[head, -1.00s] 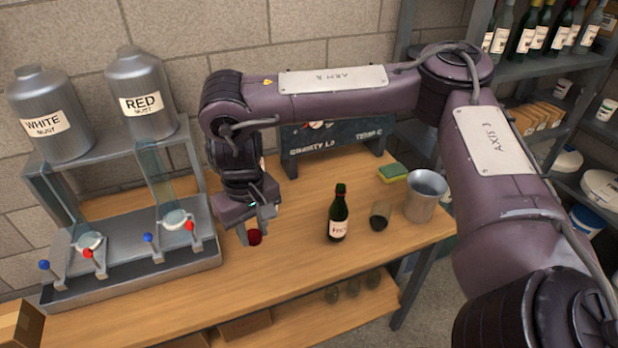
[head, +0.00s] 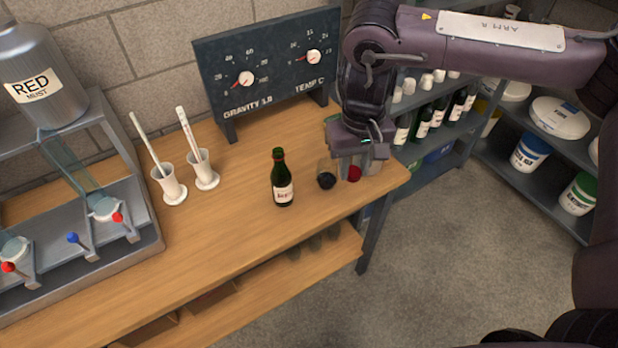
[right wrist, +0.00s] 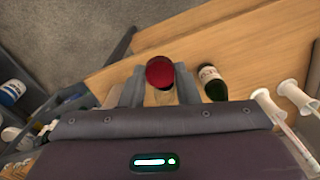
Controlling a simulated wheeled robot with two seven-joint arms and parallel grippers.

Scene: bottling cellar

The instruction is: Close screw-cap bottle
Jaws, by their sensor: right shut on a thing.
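A dark green bottle (head: 283,182) with a white label stands upright on the wooden bench; its bare green neck shows at the top. It also shows in the right wrist view (right wrist: 213,84). My right gripper (head: 357,170) is to the right of the bottle, apart from it, pointing down. It is shut on a red cap (right wrist: 160,71), whose round top shows between the fingers. In the head view the cap (head: 354,174) shows low at the fingertips. My left gripper is not in view.
Two white cylinders with sticks (head: 172,190) stand left of the bottle. A gauge board (head: 270,75) stands behind, the filler with a RED tank (head: 45,85) at left. The bench front is clear.

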